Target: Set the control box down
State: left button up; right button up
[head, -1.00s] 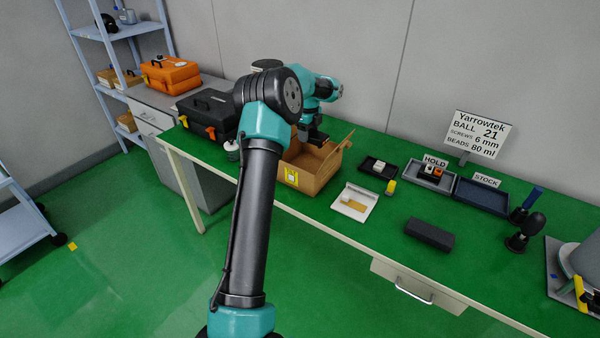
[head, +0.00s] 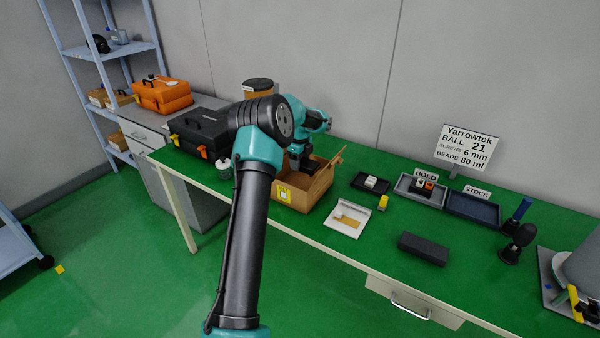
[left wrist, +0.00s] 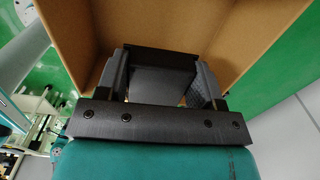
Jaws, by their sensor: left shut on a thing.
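The control box (left wrist: 163,82) is a dark block between the two fingers of my left gripper (left wrist: 164,92) in the left wrist view. The fingers are shut on it, and cardboard walls rise around it. In the head view my left gripper (head: 300,160) reaches down into the open cardboard carton (head: 304,194) on the green bench. The control box is mostly hidden there by the gripper and the carton. I cannot tell whether it touches the carton's floor. My right gripper is not in view.
A black toolbox (head: 200,133) stands left of the carton. To the right are a white tray (head: 347,219), a small black tray (head: 371,184), the HOLD tray (head: 408,190), the STOCK tray (head: 477,208) and a dark block (head: 424,248).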

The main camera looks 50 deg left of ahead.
pick_arm(q)
jog(key=shift+f, duration=0.1)
jog(key=shift+f, duration=2.4)
jog(key=shift+f, duration=0.6)
jog(key=o, duration=1)
notch_tip(320, 180, up, 13)
jog(key=shift+r, duration=0.15)
